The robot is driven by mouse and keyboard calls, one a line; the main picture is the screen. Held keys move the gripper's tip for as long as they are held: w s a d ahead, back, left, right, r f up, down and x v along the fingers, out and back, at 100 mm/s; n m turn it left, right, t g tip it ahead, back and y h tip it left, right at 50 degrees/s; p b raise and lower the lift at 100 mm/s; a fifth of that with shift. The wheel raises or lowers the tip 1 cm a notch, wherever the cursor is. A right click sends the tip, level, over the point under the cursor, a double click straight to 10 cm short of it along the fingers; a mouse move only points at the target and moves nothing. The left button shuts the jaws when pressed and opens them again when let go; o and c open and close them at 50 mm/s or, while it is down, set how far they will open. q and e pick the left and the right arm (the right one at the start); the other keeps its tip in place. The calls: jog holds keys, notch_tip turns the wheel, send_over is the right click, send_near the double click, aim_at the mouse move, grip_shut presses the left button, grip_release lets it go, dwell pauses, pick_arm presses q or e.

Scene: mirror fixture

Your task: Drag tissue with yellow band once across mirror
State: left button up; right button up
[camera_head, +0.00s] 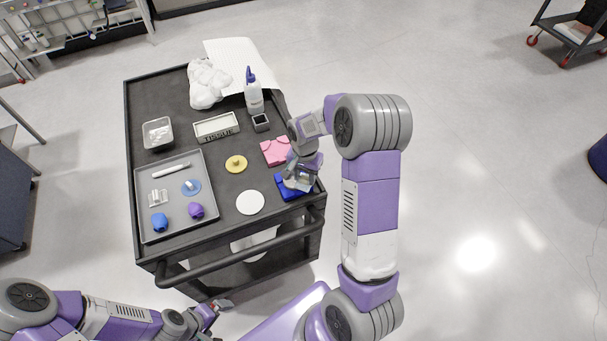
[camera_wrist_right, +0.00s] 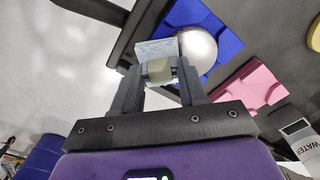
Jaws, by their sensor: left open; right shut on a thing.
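My right gripper (camera_head: 301,178) is over the blue fixture at the right edge of the cart. In the right wrist view its fingers (camera_wrist_right: 160,82) are shut on a small tissue (camera_wrist_right: 156,48), pale blue and white, with a dull yellowish band (camera_wrist_right: 159,69) between the fingertips. The round shiny mirror (camera_wrist_right: 198,50) sits on the blue fixture (camera_wrist_right: 222,35). The tissue overlaps the mirror's left edge in this view; I cannot tell whether they touch. In the head view the gripper hides most of the mirror. My left gripper (camera_head: 218,307) is open and empty, low beside the cart.
The pink fixture (camera_head: 274,151) lies just behind the blue one (camera_head: 289,190). A white disc (camera_head: 250,202), a yellow knobbed disc (camera_head: 236,164), a grey tray (camera_head: 150,222), a tissue box (camera_head: 216,127) and a water bottle (camera_head: 254,95) stand on the dark cart (camera_head: 135,110).

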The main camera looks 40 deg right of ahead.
jog(key=shift+r+p, duration=2.65)
jog(key=shift+r, duration=0.9)
